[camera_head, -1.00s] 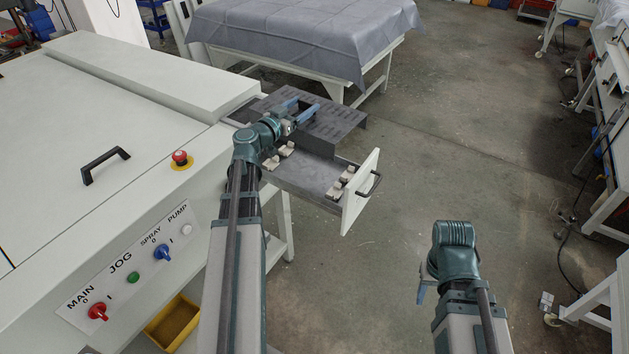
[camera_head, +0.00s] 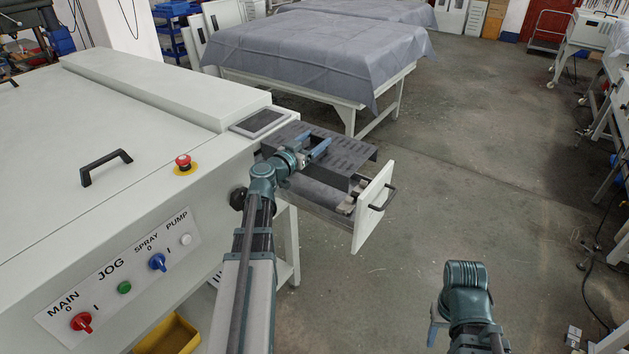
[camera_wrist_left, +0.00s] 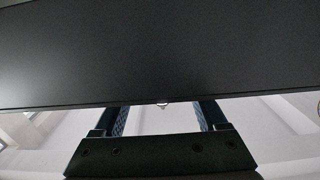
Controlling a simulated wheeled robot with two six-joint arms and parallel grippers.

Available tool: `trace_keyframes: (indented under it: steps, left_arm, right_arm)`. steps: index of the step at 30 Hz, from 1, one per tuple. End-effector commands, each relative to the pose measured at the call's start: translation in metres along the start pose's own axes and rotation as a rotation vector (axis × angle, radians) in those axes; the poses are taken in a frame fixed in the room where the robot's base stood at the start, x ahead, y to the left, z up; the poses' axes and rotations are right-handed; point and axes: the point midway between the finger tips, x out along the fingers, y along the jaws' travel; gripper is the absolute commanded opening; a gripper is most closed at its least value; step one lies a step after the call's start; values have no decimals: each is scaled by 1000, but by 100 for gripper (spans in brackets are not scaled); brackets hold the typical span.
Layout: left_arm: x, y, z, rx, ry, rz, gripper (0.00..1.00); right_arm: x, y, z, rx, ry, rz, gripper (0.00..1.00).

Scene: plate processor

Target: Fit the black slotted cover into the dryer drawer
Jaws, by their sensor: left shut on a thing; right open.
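The black slotted cover (camera_head: 350,150) lies level over the open dryer drawer (camera_head: 325,208), hiding much of its inside. The drawer has a white front panel (camera_head: 374,207) with a dark handle. My left gripper (camera_head: 318,149) is over the cover in the head view and shut on it. In the left wrist view the dark cover (camera_wrist_left: 160,55) fills the top, with the left gripper's fingers (camera_wrist_left: 163,115) reaching under its near edge. Whether the cover touches the drawer's sides, I cannot tell. My right gripper (camera_head: 433,333) is open and empty, low at the right, its fingers mostly hidden.
The white machine (camera_head: 150,110) with knobs and a red stop button (camera_head: 183,161) stands at the left. A cloth-covered table (camera_head: 310,62) is behind the drawer. A yellow bin (camera_head: 170,335) is below the machine. The floor right of the drawer is clear.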

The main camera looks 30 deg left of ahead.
Motion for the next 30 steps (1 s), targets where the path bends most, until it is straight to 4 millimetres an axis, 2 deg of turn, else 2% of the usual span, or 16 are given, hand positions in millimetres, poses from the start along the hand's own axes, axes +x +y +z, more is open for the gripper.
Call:
trace_keyframes:
  steps: [1,7,10,17,27,30]
  left_arm:
    - [0,0,19,-1,1,0,0]
    - [0,0,51,-1,1,0,0]
    - [0,0,58,-1,1,0,0]
    - [0,0,58,-1,1,0,0]
    - [0,0,98,-1,1,0,0]
    - [0,0,103,-1,1,0,0]
  right_arm:
    - [19,-2,-1,0,0,0,50]
    - [51,-5,-3,0,0,0,50]
    - [57,-6,-3,0,0,0,50]
    - [58,-6,-3,-1,0,0,50]
    - [97,-9,-6,-1,0,0,50]
    - [103,-10,-6,-1,0,0,50]
